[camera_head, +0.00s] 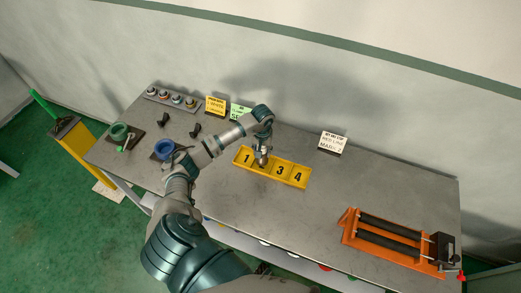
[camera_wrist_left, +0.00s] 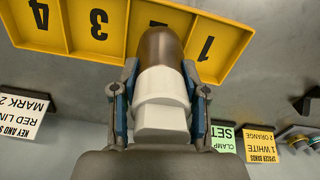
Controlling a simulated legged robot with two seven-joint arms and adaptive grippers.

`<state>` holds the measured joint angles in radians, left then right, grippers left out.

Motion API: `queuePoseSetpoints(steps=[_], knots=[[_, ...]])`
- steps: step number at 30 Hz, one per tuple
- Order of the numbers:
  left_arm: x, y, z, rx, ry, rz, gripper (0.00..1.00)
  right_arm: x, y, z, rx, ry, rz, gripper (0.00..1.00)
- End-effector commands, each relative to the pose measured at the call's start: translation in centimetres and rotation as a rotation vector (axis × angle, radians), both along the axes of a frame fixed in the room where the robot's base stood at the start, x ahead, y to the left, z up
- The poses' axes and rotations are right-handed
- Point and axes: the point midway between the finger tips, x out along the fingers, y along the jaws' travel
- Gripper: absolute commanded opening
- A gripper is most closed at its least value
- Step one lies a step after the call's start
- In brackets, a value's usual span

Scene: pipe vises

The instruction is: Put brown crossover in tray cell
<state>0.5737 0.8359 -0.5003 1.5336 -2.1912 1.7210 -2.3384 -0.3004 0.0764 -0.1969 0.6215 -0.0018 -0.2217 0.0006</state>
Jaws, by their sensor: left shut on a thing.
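The brown crossover (camera_wrist_left: 160,46) shows in the left wrist view as a rounded brown end on a pale white stepped body. My left gripper (camera_wrist_left: 160,88) is shut on it, with a blue-padded finger on each side of the pale body. The yellow tray (camera_head: 296,177) lies on the bench with cells marked 1, 3 and 4 readable. In the head view my left gripper (camera_head: 262,157) is over the cell between 1 and 3, hiding its number. I cannot tell whether the crossover touches the tray floor. My right gripper is not in view.
An orange roller stand (camera_head: 395,240) is at the bench's right end. A white sign (camera_head: 333,143) and yellow (camera_head: 215,106) and green (camera_head: 240,113) signs stand along the back. Green (camera_head: 119,131) and blue (camera_head: 164,149) rings are at left.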

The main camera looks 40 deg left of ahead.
Motion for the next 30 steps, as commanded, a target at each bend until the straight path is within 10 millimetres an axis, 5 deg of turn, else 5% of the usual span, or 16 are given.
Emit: queuePoseSetpoints(steps=[5, 16, 17, 19, 30], knots=[[0.1, -0.4, -1.7, 0.0, -0.004, 0.0, 0.0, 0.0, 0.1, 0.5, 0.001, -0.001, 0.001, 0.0], [0.1, -0.3, -2.3, 0.002, -0.004, -0.001, 0.0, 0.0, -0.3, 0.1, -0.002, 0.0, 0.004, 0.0], [0.0, -0.3, -2.4, 0.001, 0.0, -0.001, 0.52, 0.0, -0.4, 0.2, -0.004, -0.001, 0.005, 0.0], [0.0, -0.1, -2.4, 0.0, 0.001, -0.001, 0.69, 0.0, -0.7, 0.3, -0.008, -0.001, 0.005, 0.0], [0.0, -0.1, -2.1, 0.0, 0.001, 0.0, 0.7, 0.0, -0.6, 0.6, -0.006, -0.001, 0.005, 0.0]])
